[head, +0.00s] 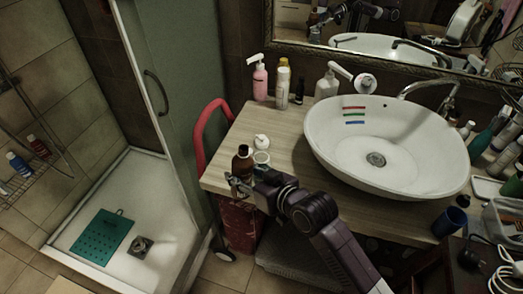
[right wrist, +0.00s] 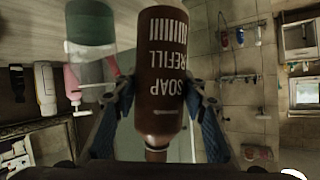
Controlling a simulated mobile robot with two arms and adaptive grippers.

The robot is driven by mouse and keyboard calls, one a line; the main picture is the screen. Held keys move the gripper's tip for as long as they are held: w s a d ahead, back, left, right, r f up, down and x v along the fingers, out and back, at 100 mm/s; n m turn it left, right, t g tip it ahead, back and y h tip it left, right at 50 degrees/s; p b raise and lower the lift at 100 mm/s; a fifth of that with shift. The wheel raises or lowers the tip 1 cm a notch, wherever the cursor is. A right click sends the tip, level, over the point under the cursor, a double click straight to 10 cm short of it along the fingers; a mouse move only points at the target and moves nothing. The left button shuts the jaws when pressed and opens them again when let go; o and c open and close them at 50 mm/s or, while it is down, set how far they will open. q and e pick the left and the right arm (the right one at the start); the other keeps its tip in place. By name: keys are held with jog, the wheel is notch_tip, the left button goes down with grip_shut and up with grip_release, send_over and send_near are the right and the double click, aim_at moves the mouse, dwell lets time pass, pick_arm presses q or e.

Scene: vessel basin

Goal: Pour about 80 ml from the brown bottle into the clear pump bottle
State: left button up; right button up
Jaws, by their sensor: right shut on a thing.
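The brown bottle (head: 242,163), labelled SOAP REFILL, is upright at the front left corner of the counter. My right gripper (head: 248,182) is shut on it; the fingers lie on both sides of it in the right wrist view, where the bottle (right wrist: 162,60) appears upside down. I cannot tell whether its base touches the counter. A pale round-topped vessel (head: 262,157), apparently the clear pump bottle, stands close to its right. In the right wrist view it seems to be the clear vessel with a teal part (right wrist: 90,25). My left gripper is out of view.
A small white item (head: 261,141) lies on the counter (head: 285,150) behind. A pink pump bottle (head: 260,80), a yellow-capped bottle (head: 283,82) and a white pump bottle (head: 327,85) stand at the back. The basin (head: 400,165) is to the right.

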jog(key=shift+f+n+t+h, duration=0.15)
jog(key=shift+n+t+h, duration=0.15)
jog(key=shift+n+t, duration=0.15)
jog(key=shift+d, duration=0.1)
dwell(0.5)
